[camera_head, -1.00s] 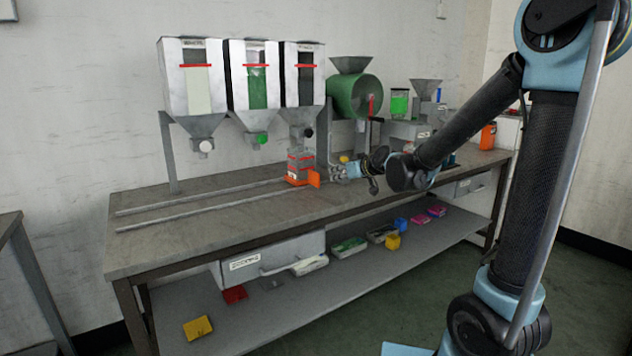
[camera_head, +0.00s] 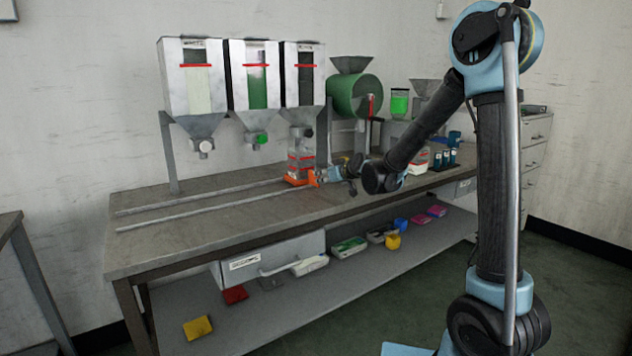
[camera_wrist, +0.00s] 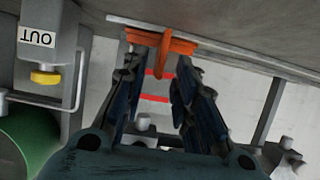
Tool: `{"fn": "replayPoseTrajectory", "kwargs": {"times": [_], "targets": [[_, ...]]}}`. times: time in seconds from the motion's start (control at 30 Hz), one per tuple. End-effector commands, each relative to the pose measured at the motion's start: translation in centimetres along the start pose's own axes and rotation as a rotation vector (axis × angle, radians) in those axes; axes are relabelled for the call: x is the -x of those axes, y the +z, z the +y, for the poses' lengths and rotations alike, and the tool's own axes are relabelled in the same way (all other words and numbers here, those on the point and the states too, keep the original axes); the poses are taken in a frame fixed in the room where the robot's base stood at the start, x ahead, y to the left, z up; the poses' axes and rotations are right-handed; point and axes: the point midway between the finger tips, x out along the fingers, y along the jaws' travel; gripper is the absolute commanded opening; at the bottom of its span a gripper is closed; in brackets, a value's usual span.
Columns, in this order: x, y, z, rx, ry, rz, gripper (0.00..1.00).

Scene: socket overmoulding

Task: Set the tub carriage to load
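The tub carriage (camera_head: 294,181) is orange and sits on two rails (camera_head: 215,205) at their right part, below the dark-filled hopper (camera_head: 304,83). A clear tub with red lines (camera_head: 301,163) stands on it. The carriage's orange tab (camera_head: 312,178) faces the front of the bench; it also shows in the wrist view (camera_wrist: 165,52). My gripper (camera_wrist: 166,66) is open, with its fingers on either side of the tab and gaps showing beside it. In the head view my gripper (camera_head: 322,176) is right at the tab.
A white-filled hopper (camera_head: 196,83) and a green-filled hopper (camera_head: 257,83) stand left over the rails. A green drum machine (camera_head: 352,97) is to the right. The rails are clear leftward.

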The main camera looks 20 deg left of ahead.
Motion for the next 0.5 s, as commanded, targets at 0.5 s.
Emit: {"fn": "replayPoseTrajectory", "kwargs": {"times": [0.5], "targets": [[-5.8,0.0,0.0,0.000,0.000,0.000,0.27]]}}
